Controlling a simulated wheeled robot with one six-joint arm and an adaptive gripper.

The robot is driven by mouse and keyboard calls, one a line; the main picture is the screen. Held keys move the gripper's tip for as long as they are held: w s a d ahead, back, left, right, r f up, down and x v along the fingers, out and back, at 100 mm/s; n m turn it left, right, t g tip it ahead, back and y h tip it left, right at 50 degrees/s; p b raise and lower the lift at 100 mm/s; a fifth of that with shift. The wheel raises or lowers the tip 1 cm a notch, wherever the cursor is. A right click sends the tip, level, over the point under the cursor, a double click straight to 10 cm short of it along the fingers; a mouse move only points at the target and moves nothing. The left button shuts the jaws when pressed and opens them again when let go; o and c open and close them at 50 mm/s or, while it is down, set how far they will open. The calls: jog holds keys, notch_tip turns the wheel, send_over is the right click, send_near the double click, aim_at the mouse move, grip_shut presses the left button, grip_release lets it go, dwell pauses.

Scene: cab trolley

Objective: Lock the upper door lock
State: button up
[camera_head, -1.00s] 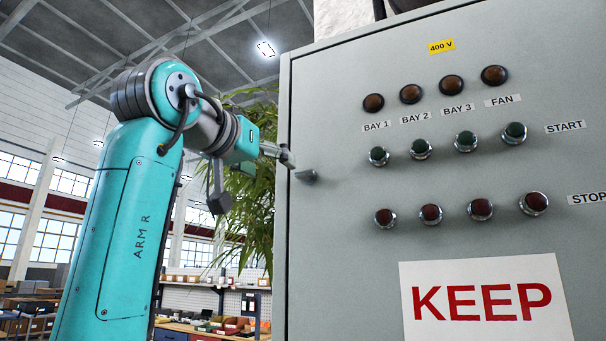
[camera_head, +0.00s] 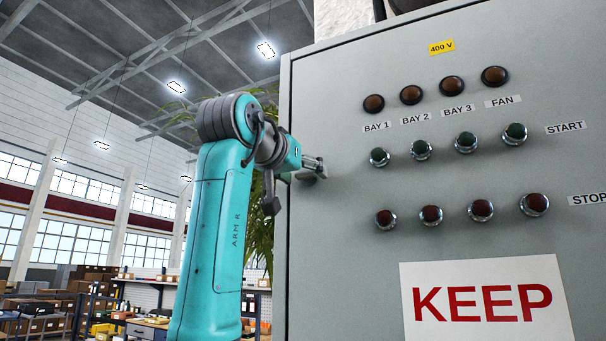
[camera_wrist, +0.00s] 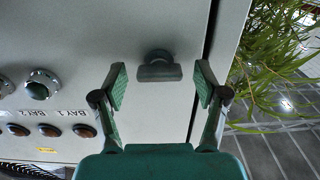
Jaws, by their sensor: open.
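The upper door lock is a small dark grey turning handle (camera_wrist: 159,72) on the grey cabinet door, close to the door's edge. In the wrist view it lies crosswise in the picture, between and a little beyond my open fingers. My gripper (camera_wrist: 160,88) is open, with one finger pad on each side of the handle and a gap to it on both sides. In the head view my gripper (camera_head: 318,162) is at the door's left edge, and the handle (camera_head: 312,175) is partly hidden behind it.
The cabinet door (camera_head: 350,255) carries brown lamps (camera_head: 411,95), green START buttons (camera_head: 420,149) and red STOP buttons (camera_head: 431,215) to the right of the handle. A KEEP sign (camera_head: 485,300) is below. A leafy plant (camera_wrist: 280,50) stands beside the cabinet.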

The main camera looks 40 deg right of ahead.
jog(key=shift+d, duration=0.15)
jog(key=shift+c, duration=0.3)
jog(key=c, duration=1.1)
